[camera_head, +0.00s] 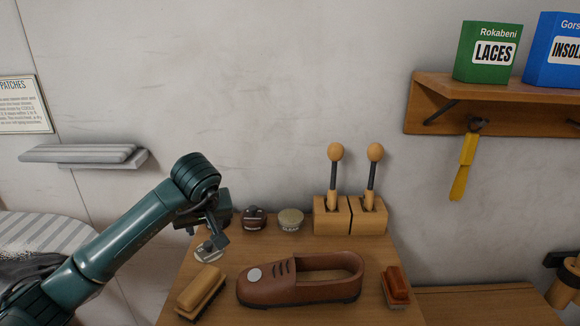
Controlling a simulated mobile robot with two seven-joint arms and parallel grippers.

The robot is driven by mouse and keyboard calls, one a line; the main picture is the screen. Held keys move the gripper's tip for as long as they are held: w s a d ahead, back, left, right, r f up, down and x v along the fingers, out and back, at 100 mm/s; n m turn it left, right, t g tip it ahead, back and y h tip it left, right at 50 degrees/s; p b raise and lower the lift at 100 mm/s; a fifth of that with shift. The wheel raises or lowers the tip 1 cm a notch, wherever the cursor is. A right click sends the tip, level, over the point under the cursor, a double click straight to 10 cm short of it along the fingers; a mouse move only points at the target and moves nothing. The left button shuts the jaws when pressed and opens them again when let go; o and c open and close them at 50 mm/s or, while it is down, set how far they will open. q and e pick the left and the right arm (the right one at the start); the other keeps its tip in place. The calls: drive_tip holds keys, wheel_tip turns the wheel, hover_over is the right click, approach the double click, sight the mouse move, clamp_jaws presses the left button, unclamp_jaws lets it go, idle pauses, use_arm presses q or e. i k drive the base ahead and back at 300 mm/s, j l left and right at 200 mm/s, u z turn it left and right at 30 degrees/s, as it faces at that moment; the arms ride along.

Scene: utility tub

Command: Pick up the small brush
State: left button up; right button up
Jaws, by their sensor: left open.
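Two brushes with dark bristles lie on the wooden bench. The smaller, a reddish-brown brush (396,284), lies at the right, just past the shoe's toe-to-heel line. A larger tan brush (201,288) lies at the front left. My left gripper (207,237) is open above the back left of the bench, pointing down. It is behind the tan brush and far to the left of the reddish-brown one. A small pale round item (209,252) shows just below its fingers; I cannot tell what it is or whether they touch. My right gripper is out of view.
A brown shoe (285,290) lies between the brushes. Behind it stand a dark tin (254,219), a pale round tin (291,219) and wooden blocks (332,218) with upright knobbed tools. A wall shelf (480,108) holds boxes; a yellow tool (464,165) hangs below.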

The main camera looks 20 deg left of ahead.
sight(396, 289)
drive_tip(key=k+l, duration=0.8)
drive_tip(key=l, duration=0.1)
